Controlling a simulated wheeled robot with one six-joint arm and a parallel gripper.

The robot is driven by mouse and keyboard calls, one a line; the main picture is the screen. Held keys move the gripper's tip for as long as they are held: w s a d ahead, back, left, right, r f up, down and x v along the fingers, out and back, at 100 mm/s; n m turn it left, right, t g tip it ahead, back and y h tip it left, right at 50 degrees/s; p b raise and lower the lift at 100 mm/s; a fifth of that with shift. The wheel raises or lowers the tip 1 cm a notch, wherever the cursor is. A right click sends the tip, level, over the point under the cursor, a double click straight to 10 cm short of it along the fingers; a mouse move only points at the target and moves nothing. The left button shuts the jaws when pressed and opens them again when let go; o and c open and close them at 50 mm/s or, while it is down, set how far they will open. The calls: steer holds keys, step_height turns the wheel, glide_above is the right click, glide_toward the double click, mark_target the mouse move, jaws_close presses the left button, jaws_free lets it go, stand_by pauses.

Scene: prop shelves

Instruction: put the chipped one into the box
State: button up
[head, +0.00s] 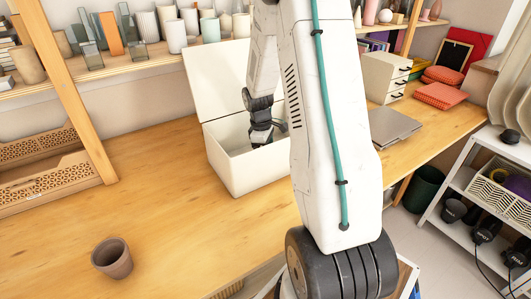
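A white box (248,170) with its lid (215,82) raised stands open on the wooden table. My gripper (262,138) points down into the box's opening, beside its back right part. My arm covers the box's right side, and the front wall hides most of the inside. I cannot tell whether the fingers are apart or hold anything. A brown cup (112,260) stands upright on the table at the front left, well apart from my gripper. No chip on its rim is clear at this size.
Wooden crates (45,180) stand at the left behind a shelf post (65,85). A shelf of vases and glassware runs along the back. A grey laptop (395,128) and small white drawers (385,78) are at the right. The table between cup and box is clear.

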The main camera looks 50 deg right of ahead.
step_height(320, 180, up, 8)
steer(key=shift+w+a+f, duration=0.15)
steer(key=shift+w+a, duration=0.05)
steer(key=shift+w, duration=0.25)
stand_by(0.6)
